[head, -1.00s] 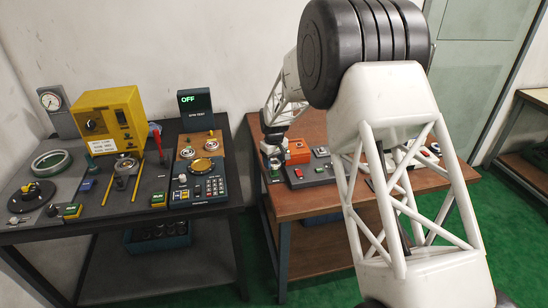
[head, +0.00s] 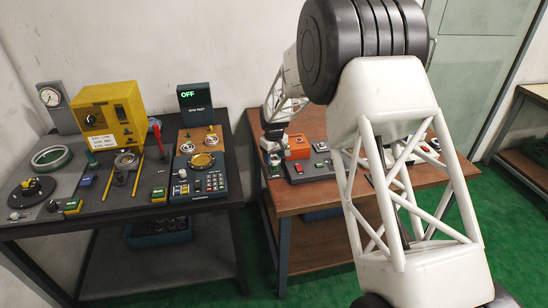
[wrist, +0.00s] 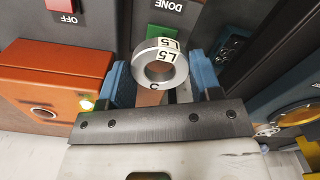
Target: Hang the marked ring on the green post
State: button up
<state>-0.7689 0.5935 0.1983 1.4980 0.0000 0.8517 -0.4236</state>
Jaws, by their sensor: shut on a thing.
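My gripper (wrist: 162,80) is shut on a pale metal ring (wrist: 181,72) in the wrist view. The ring shows "L5" labels and a dark mark on its lower rim, and sits between two blue fingers. In the head view my gripper (head: 272,158) is small, at the left end of the brown table, beside an orange box; the ring cannot be made out there. A dark green upright post (head: 93,160) stands in front of the yellow box on the left bench; it is small in the view.
The orange box (head: 298,147) is close to my gripper; it also shows in the wrist view (wrist: 45,85). A green DONE button (wrist: 160,33) and red OFF button (wrist: 62,6) lie beyond the ring. The yellow box (head: 112,112), red-handled tool (head: 156,135) and keypad unit (head: 205,185) crowd the left bench.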

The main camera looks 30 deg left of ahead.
jog(key=shift+f, duration=1.7)
dwell(2.4)
jog(key=o, duration=1.2)
jog(key=shift+w+d, duration=0.1)
jog(key=shift+w+r, duration=0.1)
jog(key=shift+r, duration=3.7)
jog(key=shift+s, duration=0.2)
